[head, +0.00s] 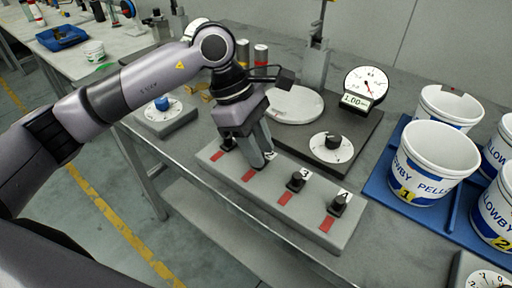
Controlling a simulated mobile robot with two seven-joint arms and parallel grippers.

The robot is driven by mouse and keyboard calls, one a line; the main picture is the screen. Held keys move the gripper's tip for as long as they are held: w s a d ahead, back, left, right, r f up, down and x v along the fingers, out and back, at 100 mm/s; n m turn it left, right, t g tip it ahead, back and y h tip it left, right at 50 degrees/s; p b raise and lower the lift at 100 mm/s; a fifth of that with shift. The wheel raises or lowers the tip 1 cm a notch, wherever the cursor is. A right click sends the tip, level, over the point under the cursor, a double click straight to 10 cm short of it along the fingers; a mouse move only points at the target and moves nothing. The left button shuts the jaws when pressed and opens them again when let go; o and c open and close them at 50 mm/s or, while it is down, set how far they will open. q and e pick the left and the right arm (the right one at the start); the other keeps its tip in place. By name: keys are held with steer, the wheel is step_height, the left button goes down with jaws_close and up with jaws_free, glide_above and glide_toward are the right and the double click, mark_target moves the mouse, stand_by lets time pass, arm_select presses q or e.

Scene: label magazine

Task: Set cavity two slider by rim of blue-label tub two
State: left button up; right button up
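A grey block (283,205) carries a row of black sliders over red slots. Slider three (297,181) and slider four (338,204) stand clear. The first slider (228,143) is partly behind my gripper. My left gripper (262,162) points down at the second position; its fingers mostly hide that slider, so I cannot tell whether they hold it. Tub two (493,222), white with blue lettering and a yellow "2" tag, is cut off by the right edge. Tub one (436,152) stands left of it with a yellow "1" tag. My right gripper is not in view.
The tubs stand in a blue tray (408,208), with another tub (447,105) behind. A dial gauge reading 1.00 (365,87), a black-knob dial (332,143) and a round white plate (293,105) are behind the block. A blue-knob dial (160,107) is left.

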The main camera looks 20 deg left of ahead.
arm_select(q)
steer(key=shift+o, duration=0.2)
steer(key=v, duration=0.7)
steer(key=shift+b, duration=0.4)
